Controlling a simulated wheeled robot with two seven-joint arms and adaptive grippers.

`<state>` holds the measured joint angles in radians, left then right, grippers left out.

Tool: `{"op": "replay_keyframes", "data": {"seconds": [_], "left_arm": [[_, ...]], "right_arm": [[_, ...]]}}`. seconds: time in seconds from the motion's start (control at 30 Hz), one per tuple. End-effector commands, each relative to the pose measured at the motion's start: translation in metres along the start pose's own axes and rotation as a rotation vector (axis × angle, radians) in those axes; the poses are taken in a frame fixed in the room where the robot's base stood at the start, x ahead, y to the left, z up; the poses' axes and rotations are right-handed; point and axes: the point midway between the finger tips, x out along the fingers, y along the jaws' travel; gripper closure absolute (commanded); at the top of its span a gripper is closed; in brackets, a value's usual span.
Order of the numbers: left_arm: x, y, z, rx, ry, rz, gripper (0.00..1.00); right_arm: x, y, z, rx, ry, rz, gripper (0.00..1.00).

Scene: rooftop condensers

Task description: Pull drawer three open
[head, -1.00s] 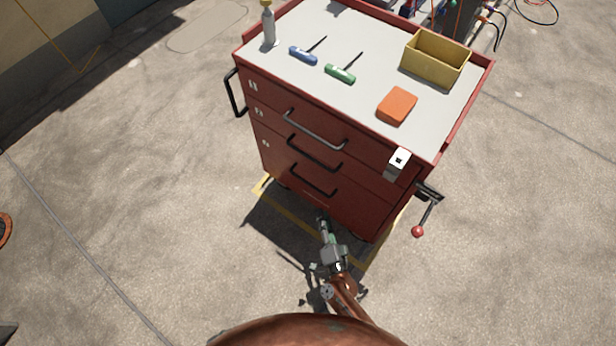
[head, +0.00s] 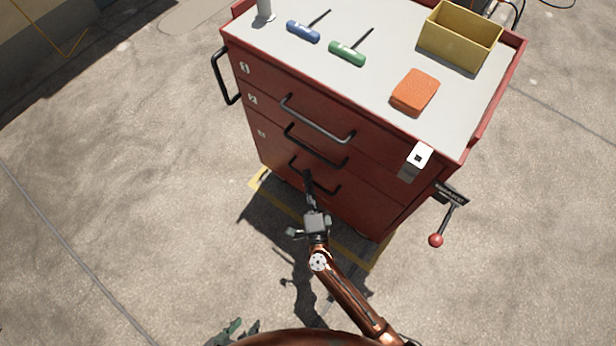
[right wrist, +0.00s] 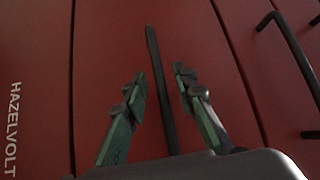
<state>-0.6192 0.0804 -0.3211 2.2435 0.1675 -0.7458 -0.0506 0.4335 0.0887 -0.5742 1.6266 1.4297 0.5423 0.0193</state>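The red cabinet (head: 375,205) has drawers stacked down its front, all closed. Drawer three (head: 270,150) is the lowest one, with a faint label and a dark bar handle (head: 328,190). My right gripper (head: 308,178) is at that handle, covering part of it. In the right wrist view the handle bar (right wrist: 158,85) lies between the two green-padded fingers of my right gripper (right wrist: 160,80). The fingers are apart, with gaps to the bar on both sides. My left gripper (head: 232,331) shows only partly at the bottom edge, low and away from the cabinet.
The cabinet top holds a blue-handled tool (head: 303,31), a green-handled tool (head: 347,54), an orange block (head: 415,92), a yellow bin (head: 460,38) and a bottle (head: 264,10). A red-knobbed lever (head: 437,240) sticks out at the right. The floor in front is clear.

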Motion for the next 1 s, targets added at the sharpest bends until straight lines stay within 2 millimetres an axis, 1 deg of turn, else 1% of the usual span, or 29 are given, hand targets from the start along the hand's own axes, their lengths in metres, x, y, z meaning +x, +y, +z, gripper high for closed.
{"op": "replay_keyframes", "data": {"seconds": [0.27,0.63,1.0], "left_arm": [[0.0009,0.0002,-0.0006,0.0,0.006,0.001,0.6],[0.0011,0.0,-0.0007,0.0,0.006,0.0,0.6],[0.0012,-0.0001,-0.0006,0.0,0.005,0.0,0.6]], "right_arm": [[0.0023,-0.0006,0.0002,0.0,-0.001,-0.001,0.75],[0.0019,-0.0002,0.0003,0.0,-0.001,0.0,0.99],[0.0017,0.0001,0.0003,0.0,-0.001,0.0,1.0]]}}
